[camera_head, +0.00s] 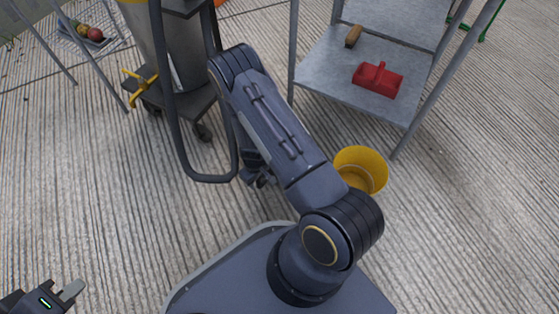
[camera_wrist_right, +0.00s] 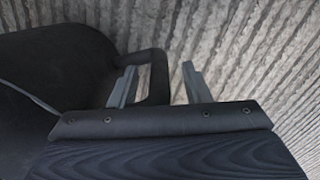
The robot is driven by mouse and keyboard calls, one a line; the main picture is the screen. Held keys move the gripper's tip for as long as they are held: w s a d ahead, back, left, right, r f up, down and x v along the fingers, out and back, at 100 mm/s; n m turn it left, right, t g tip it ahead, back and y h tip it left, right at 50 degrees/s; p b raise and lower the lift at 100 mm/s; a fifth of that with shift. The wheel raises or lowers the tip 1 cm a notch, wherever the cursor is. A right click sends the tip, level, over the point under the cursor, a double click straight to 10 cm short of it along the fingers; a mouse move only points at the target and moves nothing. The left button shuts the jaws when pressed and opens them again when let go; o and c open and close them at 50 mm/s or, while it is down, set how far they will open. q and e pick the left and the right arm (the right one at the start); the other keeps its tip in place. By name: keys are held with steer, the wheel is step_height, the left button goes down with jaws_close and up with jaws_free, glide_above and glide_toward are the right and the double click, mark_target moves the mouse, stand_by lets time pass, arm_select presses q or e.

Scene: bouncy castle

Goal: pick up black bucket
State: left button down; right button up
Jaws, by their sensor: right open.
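I cannot make out a clear black bucket in the head view. In the right wrist view, a large black rounded body (camera_wrist_right: 55,70) fills the left side, with a black loop (camera_wrist_right: 160,75) at its edge. I cannot tell whether this is the bucket. My right gripper (camera_wrist_right: 158,67) is open, with the loop between or just beyond its two grey fingers; contact is unclear. In the head view, my right arm hides most of that gripper, near the black cart handle. My left gripper (camera_head: 70,292) is at the bottom left corner, partly cut off, its finger opening unclear.
A wheeled cart with a black tubular handle (camera_head: 210,178) holds a grey bin (camera_head: 182,50). A yellow bucket (camera_head: 362,165) stands on the floor behind my arm. A metal shelf (camera_head: 325,75) holds a red dustpan (camera_head: 377,80) and a brush (camera_head: 353,36).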

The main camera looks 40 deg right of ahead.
jaws_close()
steer(key=shift+r, duration=0.15)
